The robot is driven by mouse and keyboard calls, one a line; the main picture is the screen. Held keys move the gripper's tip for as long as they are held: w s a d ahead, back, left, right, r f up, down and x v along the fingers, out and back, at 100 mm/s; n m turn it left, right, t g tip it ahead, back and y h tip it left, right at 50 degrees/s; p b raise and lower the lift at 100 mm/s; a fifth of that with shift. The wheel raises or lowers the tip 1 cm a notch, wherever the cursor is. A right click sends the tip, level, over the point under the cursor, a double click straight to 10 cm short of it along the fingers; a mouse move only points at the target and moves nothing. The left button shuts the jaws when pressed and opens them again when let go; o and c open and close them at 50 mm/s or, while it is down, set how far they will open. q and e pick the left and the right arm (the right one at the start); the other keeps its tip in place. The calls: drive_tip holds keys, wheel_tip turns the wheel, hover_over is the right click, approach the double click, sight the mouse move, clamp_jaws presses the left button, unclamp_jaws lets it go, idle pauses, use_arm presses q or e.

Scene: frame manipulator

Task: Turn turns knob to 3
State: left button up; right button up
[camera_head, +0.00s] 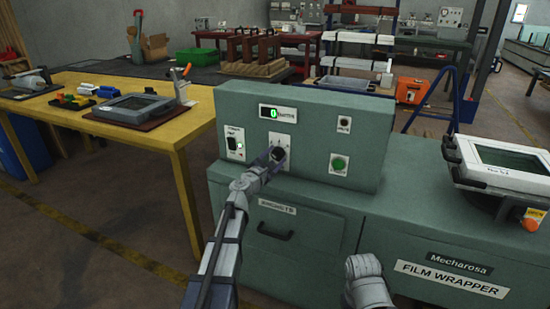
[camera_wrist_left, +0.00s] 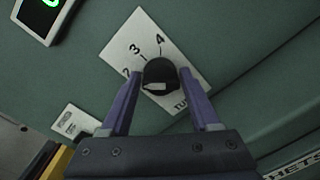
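The turns knob (camera_head: 278,154) is a black round knob on a white plate on the front of the green control box. In the left wrist view the knob (camera_wrist_left: 160,73) shows a light mark on its lower side, and the plate (camera_wrist_left: 185,57) carries the numbers 2, 3 and 4 above it. My left gripper (camera_head: 272,158) is at the knob. In the left wrist view its two purple fingers (camera_wrist_left: 160,72) stand on either side of the knob, spread, with seemingly narrow gaps. Part of my right arm shows at the bottom; its gripper is out of view.
The control box (camera_head: 360,125) has a display (camera_head: 277,113) with a green digit, a switch (camera_head: 233,143) at left and a green button (camera_head: 339,163) at right. A touch screen (camera_head: 505,160) stands at right. A yellow table (camera_head: 190,115) is at left.

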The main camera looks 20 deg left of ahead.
use_arm(q)
drive_tip(key=c, duration=0.9)
drive_tip(key=shift+m, duration=0.4)
drive_tip(key=m, duration=0.3)
drive_tip(key=shift+m, duration=0.3)
drive_tip(key=shift+m+p, duration=0.35)
drive_tip(key=shift+m, duration=1.75)
drive_tip(key=o, duration=1.3)
drive_tip(key=shift+d, duration=0.1)
